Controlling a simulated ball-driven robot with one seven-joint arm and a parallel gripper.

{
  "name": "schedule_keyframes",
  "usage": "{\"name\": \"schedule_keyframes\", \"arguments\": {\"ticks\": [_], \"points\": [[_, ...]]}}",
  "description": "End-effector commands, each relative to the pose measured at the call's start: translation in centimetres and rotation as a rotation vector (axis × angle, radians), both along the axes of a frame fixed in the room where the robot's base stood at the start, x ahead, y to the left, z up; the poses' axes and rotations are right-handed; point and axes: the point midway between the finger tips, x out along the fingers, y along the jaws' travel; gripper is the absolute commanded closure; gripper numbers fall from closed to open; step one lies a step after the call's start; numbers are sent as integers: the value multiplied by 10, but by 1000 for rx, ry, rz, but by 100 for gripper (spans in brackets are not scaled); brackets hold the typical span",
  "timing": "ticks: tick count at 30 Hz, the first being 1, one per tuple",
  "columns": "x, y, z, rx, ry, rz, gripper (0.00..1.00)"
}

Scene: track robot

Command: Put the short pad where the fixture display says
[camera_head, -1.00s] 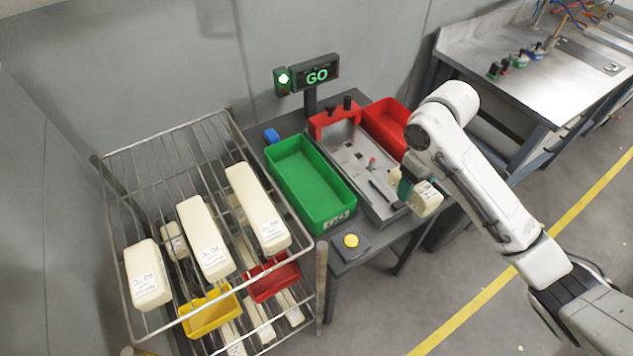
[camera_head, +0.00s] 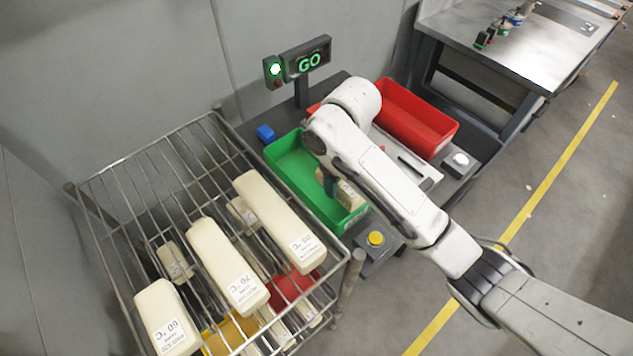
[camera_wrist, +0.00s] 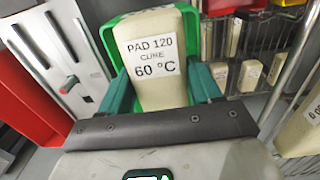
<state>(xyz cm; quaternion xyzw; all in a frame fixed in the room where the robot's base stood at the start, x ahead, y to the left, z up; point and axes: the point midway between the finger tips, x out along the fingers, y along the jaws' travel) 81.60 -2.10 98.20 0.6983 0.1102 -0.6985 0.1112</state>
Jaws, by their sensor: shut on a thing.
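My gripper (camera_wrist: 160,88) is shut on a short cream pad (camera_wrist: 155,60), and its green fingers press on the two sides. The pad's label reads "PAD 120 CURE 60 °C". In the head view the pad (camera_head: 350,198) shows at the front end of the green bin (camera_head: 285,165), partly hidden behind my arm. I cannot tell whether it touches the bin. The fixture display (camera_head: 310,62) reads "GO", with a lit green lamp beside it. My arm hides much of the grey fixture (camera_head: 428,178).
A wire rack (camera_head: 150,150) at left holds several labelled cream pads on top; the front-left one (camera_head: 165,318) reads 60. Yellow and red bins sit lower in it. A red bin (camera_head: 420,115) stands beyond the fixture. A yellow button (camera_head: 375,238) is at the table's front.

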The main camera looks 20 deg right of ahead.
Motion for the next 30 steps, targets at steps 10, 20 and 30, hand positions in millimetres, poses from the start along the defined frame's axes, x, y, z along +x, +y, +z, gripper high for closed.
{"name": "schedule_keyframes", "arguments": {"ticks": [10,20,30], "points": [[55,14,-35,1,1,2,66],[91,20,-73,-1,2,1,66],[97,22,-103,0,3,0,66]]}}
